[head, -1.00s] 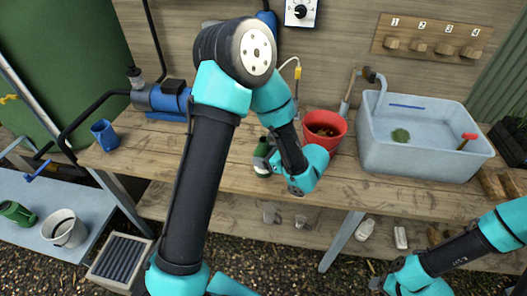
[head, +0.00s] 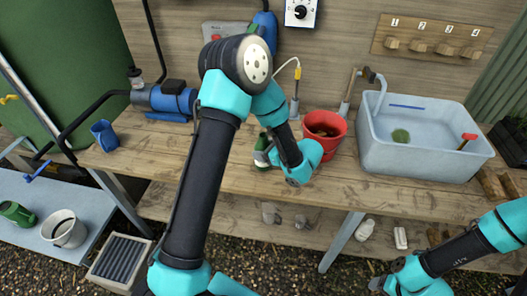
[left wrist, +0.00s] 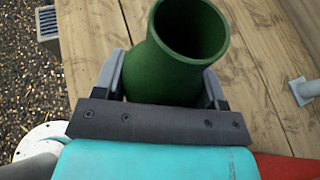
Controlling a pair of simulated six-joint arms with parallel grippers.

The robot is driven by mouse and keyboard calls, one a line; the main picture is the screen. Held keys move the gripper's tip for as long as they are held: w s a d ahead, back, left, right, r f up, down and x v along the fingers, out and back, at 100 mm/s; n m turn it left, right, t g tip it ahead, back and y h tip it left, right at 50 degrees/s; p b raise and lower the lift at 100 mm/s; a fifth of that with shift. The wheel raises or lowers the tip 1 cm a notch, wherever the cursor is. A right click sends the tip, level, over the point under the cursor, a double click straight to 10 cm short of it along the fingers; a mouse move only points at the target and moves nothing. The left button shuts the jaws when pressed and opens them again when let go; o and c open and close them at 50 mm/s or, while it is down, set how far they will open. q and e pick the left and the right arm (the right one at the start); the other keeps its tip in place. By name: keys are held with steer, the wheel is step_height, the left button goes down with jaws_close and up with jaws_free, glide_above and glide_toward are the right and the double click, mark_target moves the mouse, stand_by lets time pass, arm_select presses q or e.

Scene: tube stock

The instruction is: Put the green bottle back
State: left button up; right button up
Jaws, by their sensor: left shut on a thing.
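The green bottle (left wrist: 178,52) stands out between the jaws of my left gripper (left wrist: 165,88) in the left wrist view, its open mouth toward the camera. The jaws are shut on its body. In the head view the bottle (head: 262,148) shows only in part beside my left wrist, over the wooden bench, and the arm covers much of it. I cannot tell whether its base touches the bench.
A red pot (head: 324,135) stands just right of my left wrist. A grey basin (head: 430,150) is farther right. A blue cup (head: 104,135) and a blue pump (head: 165,102) are at the left. The bench front (head: 225,178) is clear around the bottle.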

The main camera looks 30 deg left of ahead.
arm_select(q)
steer(key=shift+f, duration=0.4)
steer(key=shift+f, duration=0.15)
steer(key=o, duration=1.1)
steer(key=shift+d+r, duration=0.15)
steer(key=shift+r, duration=0.05)
steer(key=v, duration=1.1)
steer(key=shift+d+r, duration=0.1)
steer(key=shift+d, duration=0.25)
